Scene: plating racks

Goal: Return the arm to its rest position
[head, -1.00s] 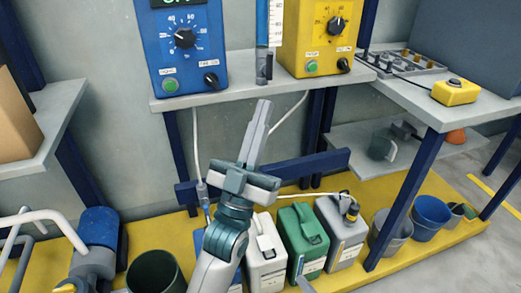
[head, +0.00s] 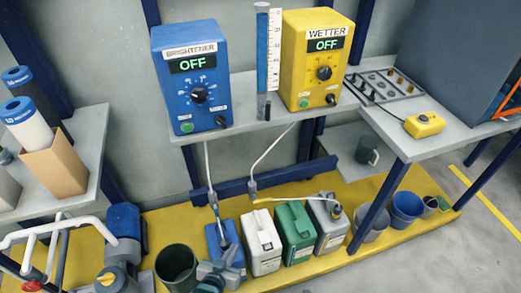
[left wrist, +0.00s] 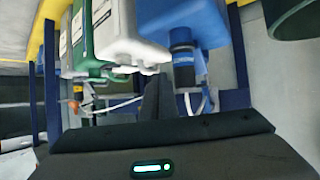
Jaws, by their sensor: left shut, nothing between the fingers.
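My left gripper (head: 226,259) is low at the bottom edge of the head view, in front of the blue jerrycan (head: 219,236) and left of the white jerrycan (head: 262,243). In the left wrist view its fingers (left wrist: 158,88) are together with nothing between them. The blue jerrycan (left wrist: 185,22) and white jerrycan (left wrist: 104,35) show close by there. Part of the blue jerrycan is hidden by my gripper in the head view. My right gripper is in neither view.
A green jerrycan (head: 295,235) and a grey one (head: 327,224) stand on the yellow platform. A dark green bucket (head: 177,268) is left of my gripper. The blue BRIGHTENER box (head: 192,95) and yellow WETTER box (head: 318,75), both reading OFF, sit on the shelf (head: 262,125).

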